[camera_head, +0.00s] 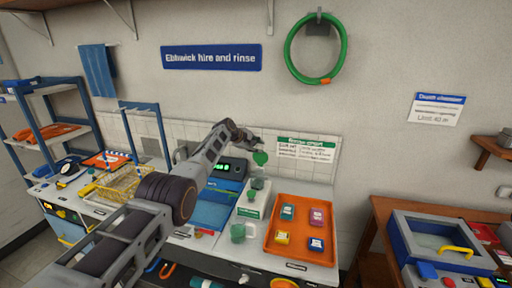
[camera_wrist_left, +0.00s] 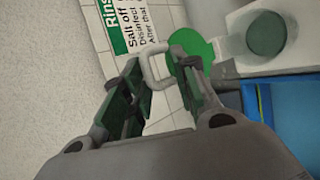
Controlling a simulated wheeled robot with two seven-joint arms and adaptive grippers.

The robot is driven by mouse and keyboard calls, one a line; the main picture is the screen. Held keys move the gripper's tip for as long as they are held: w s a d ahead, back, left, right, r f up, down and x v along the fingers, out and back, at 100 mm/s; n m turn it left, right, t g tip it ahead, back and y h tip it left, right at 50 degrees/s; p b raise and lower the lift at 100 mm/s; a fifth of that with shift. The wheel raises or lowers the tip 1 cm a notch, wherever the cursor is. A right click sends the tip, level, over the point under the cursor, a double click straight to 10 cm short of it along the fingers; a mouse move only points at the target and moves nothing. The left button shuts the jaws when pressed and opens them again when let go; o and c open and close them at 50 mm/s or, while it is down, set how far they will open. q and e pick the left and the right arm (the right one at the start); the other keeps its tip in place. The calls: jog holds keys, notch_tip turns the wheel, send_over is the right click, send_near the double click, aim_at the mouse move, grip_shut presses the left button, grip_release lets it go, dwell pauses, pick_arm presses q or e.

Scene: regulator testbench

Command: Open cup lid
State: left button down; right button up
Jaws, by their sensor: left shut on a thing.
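My left gripper (camera_head: 257,143) is raised above the workbench near the tiled wall. A round green lid (camera_head: 260,158) hangs at its fingertips. In the left wrist view, my gripper (camera_wrist_left: 156,66) has its fingers at either side of a pale loop handle, with the green lid (camera_wrist_left: 198,45) just beyond. A white board (camera_head: 247,212) on the bench below carries several green round-topped pieces; one green top (camera_wrist_left: 266,33) shows in the left wrist view. I cannot tell which piece is the cup. My right gripper is not in view.
An orange tray (camera_head: 274,250) with several coloured blocks lies right of the white board. A dark device with a green display (camera_head: 222,168) and a blue mat (camera_head: 208,214) are left of it. A yellow wire basket (camera_head: 122,184) stands farther left. A wall notice (camera_head: 308,150) is behind.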

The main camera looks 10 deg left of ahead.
pick_arm(q)
jog(key=shift+d+f, duration=0.1)
jog(key=shift+d, duration=0.15)
dwell(0.3)
jog(key=c, duration=1.6)
grip_release()
jog(key=shift+o, duration=0.4)
jog(key=shift+w+d+f, duration=0.1)
jog(key=shift+w+f, duration=0.05)
jog(key=shift+w, duration=0.05)
jog(key=shift+s, duration=0.1)
jog(key=shift+s+a+r, duration=0.1)
jog(key=shift+a+r, duration=0.25)
jog(key=shift+a, duration=0.15)
